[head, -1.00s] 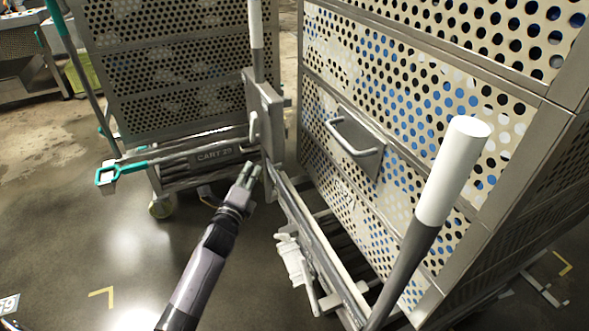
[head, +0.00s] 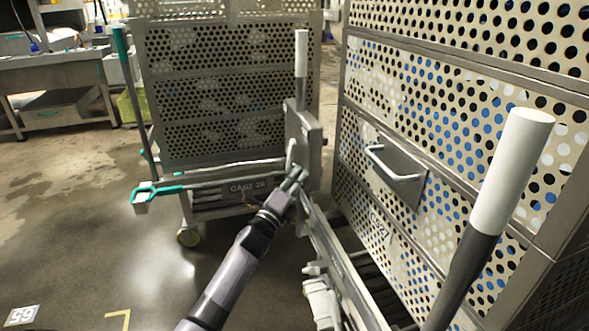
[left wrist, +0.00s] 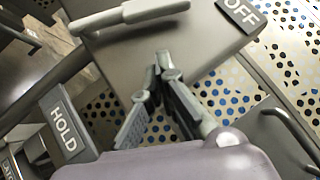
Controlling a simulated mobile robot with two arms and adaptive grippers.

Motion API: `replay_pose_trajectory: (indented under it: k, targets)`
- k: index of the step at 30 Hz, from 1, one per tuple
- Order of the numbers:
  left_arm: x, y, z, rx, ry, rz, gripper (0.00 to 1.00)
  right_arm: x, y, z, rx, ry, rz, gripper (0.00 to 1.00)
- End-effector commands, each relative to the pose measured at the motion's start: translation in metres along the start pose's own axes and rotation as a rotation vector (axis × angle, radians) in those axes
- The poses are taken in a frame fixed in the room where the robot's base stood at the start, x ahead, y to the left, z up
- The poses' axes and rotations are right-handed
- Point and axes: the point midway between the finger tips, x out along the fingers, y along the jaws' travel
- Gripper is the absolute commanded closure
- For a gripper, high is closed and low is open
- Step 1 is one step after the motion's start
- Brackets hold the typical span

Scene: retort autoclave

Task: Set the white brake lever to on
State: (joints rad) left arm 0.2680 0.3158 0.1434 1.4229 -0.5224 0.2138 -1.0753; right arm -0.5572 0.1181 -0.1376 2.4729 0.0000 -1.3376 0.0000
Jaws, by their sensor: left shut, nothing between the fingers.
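A pale lever (left wrist: 125,16) lies across a grey metal plate (left wrist: 170,50) in the left wrist view; in the head view it is a small light handle (head: 291,155) on the upright plate between the carts. An OFF label (left wrist: 241,14) and a HOLD label (left wrist: 65,130) show near it. My left gripper (head: 300,175) is shut and empty just below and right of the lever. Its closed fingertips (left wrist: 163,60) appear in front of the plate, apart from the lever; I cannot tell the depth gap. My right gripper is not in view.
White-gripped bars stand upright behind the plate (head: 301,55) and large at the right (head: 510,170). A perforated cart (head: 400,130) stands right, another (head: 220,90) behind. A teal-ended bar (head: 157,193) juts left. The floor at left (head: 70,220) is open.

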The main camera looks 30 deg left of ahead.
Motion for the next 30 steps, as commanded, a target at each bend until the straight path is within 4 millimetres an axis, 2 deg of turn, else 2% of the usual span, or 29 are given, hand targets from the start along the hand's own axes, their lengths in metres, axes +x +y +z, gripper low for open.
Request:
replay_pose_trajectory:
  k: [3,7,23,26,30]
  targets:
    - [0.012,0.001,0.016,0.004,-0.002,0.001,1.00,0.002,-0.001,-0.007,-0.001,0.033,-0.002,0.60]
    - [0.021,0.001,0.024,0.003,-0.001,0.001,1.00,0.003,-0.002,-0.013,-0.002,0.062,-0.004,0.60]
    - [0.024,0.000,0.028,0.000,-0.001,0.002,1.00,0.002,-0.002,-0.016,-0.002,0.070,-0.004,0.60]
    - [0.025,-0.001,0.028,-0.004,0.000,0.006,1.00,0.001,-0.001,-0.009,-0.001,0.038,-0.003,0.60]
    - [0.026,-0.003,0.029,-0.015,0.000,0.017,1.00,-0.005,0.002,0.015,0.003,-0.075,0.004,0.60]
